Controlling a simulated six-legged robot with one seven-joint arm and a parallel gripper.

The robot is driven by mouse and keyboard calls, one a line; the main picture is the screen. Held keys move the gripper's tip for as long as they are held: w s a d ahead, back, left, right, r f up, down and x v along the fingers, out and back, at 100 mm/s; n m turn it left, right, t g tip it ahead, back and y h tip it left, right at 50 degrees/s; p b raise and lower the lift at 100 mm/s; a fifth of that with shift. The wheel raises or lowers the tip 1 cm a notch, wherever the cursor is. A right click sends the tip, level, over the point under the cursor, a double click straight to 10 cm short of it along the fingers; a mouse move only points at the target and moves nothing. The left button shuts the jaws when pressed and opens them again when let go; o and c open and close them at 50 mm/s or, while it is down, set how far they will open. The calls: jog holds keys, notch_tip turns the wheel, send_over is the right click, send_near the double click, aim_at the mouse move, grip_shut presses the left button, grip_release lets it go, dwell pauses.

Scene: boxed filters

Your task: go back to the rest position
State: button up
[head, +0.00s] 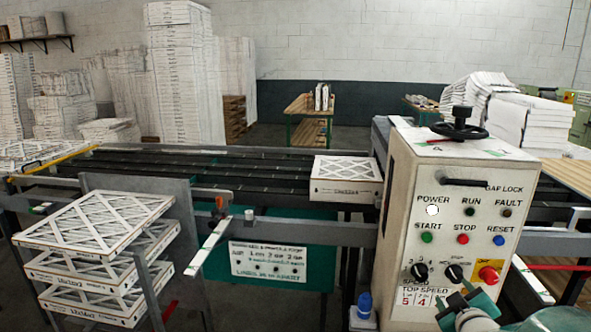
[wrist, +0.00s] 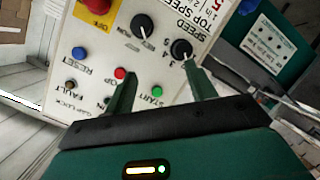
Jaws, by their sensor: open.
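My gripper (wrist: 160,78) shows in the wrist view with its two green fingers apart and nothing between them. The fingers point at the cream control panel (wrist: 110,45), which appears upside down there. One fingertip overlaps the area just by the black speed knob (wrist: 181,49); I cannot tell whether it touches. In the head view, part of my green gripper (head: 464,304) shows at the bottom right, in front of the lower panel. The control cabinet (head: 400,190) carries green, red and blue buttons, two black knobs and a red stop button (head: 488,274) on yellow.
A black conveyor (head: 230,170) runs behind, with a boxed filter (head: 345,180) near the cabinet. A rack (head: 150,285) of stacked filters stands at left. A handwheel (head: 459,127) tops the cabinet.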

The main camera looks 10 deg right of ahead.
jog(key=s+a+r+m+g+y, duration=0.1)
jog(key=s+a+r+m+g, duration=0.1)
jog(key=a, duration=0.6)
jog(key=s+a+r+m+g+y, duration=0.1)
jog(key=s+a+r+m+g, duration=0.1)
jog(key=a, duration=0.5)
jog(key=s+a+r+g+y, duration=0.1)
jog(key=s+a+g+y, duration=0.2)
jog(key=s+a, duration=0.8)
jog(key=shift+s+a+g, duration=0.4)
jog(key=shift+a+g, duration=0.1)
jog(key=shift+a, duration=0.45)
jog(key=shift+r, duration=0.1)
